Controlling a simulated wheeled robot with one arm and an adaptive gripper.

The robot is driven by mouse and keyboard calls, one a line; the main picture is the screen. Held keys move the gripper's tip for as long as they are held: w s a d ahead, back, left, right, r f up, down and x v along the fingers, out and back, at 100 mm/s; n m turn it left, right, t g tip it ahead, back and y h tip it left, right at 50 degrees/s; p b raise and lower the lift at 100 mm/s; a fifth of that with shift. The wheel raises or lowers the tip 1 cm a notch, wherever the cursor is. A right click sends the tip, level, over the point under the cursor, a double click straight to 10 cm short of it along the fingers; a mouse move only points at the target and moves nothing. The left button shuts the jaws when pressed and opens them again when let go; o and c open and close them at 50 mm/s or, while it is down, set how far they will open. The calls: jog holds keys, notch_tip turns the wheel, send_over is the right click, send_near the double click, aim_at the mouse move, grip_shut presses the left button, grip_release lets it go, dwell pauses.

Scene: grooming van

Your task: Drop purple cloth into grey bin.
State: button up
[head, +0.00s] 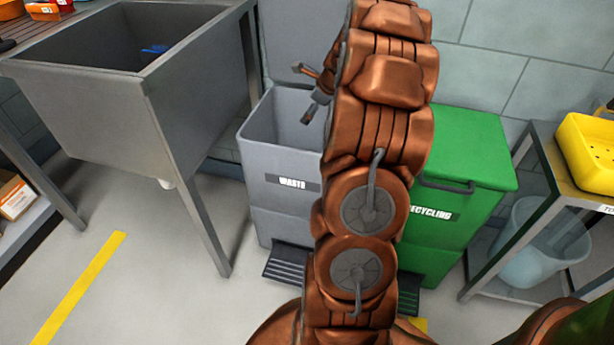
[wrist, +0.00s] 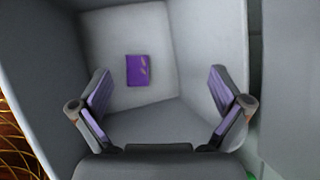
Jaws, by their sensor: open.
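The purple cloth (wrist: 137,70) lies flat on the floor of the grey bin, seen in the wrist view between and beyond my fingertips. The grey bin (head: 288,208), labelled WASTE, stands upright with its top open in the head view; its inner wall (wrist: 205,50) fills much of the wrist view. My gripper (wrist: 160,100) is open and empty, pointing down into the bin, apart from the cloth. In the head view my gripper (head: 308,93) shows partly at the bin's mouth, and my arm hides the bin's right side. The cloth is hidden in the head view.
A green recycling bin (head: 465,150) stands right of the grey bin, partly behind my arm. A metal sink (head: 150,90) stands to the left. A rack with a yellow basket (head: 585,150) and a clear bucket (head: 540,245) is at the right. The floor at front left is clear.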

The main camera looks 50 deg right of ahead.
jog(key=v, duration=1.2)
jog(key=shift+a, duration=0.15)
jog(key=s+a+r+n+g+y+p, duration=0.1)
jog(key=a+r+n+p, duration=0.4)
jog(key=a, duration=0.5)
jog(key=s+a+r+n+g+y+p, duration=0.1)
jog(key=a+r+n+p, duration=0.45)
jog(key=a, duration=0.35)
jog(key=s+a+r+n+g+y+p, duration=0.15)
jog(key=a+r+n+p, duration=0.3)
jog(key=a, duration=0.55)
jog(key=s+a+r+n+g+h+p, duration=0.1)
jog(key=s+a+r+n+p, duration=0.2)
jog(key=s, duration=0.4)
jog(key=s+a+r+n+g+h+p, duration=0.1)
jog(key=s+a+r+n+g+p, duration=0.1)
jog(key=s+a+r+n+p, duration=0.2)
jog(key=s+a+r+n+g+h+p, duration=0.1)
jog(key=s+a+r+n+p, duration=0.3)
jog(key=s+n+p, duration=0.5)
jog(key=shift+s+a, duration=0.55)
jog(key=shift+a, duration=0.2)
